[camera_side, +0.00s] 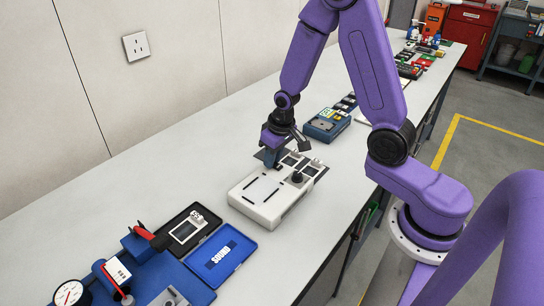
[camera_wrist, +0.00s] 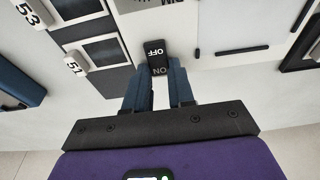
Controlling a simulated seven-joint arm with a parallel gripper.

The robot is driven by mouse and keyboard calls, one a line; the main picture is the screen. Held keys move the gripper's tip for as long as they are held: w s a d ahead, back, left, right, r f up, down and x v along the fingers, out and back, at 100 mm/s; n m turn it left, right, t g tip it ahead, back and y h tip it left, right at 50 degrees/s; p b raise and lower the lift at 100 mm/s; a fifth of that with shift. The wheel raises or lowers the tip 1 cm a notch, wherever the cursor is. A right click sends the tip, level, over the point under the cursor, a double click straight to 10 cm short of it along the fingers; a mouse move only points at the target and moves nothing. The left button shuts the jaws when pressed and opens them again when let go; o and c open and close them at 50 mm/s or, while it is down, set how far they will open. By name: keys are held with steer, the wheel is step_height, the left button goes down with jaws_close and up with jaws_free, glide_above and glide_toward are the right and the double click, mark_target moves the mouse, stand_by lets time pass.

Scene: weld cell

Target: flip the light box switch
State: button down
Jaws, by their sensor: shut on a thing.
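The white light box (camera_side: 253,206) sits on the bench near the middle of the side view. It has a pale top panel, dark slots and a black knob (camera_side: 297,177). The black switch (camera_wrist: 156,50), marked OFF and ON, shows in the wrist view, its lettering upside down. My gripper (camera_wrist: 158,68) has its two blue fingers at the ON end of the switch, one on each side, shut on it. In the side view my gripper (camera_side: 271,160) is low at the box's back edge and hides the switch.
Dark panels with small screens and tags 51 (camera_wrist: 76,63) and 53 (camera_wrist: 29,14) lie beside the box. A blue SOUND case (camera_side: 221,256) and a dial gauge (camera_side: 68,294) are nearer; a blue device (camera_side: 326,125) is farther back. Bench is clear along the wall.

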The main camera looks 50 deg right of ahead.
steer(key=shift+s+t, duration=0.1)
steer(key=shift+t, duration=0.4)
steer(key=c, duration=1)
jaws_free()
steer(key=shift+o, duration=0.2)
steer(key=shift+r, duration=0.15)
steer(key=v, duration=1.7)
steer(key=shift+s, duration=0.1)
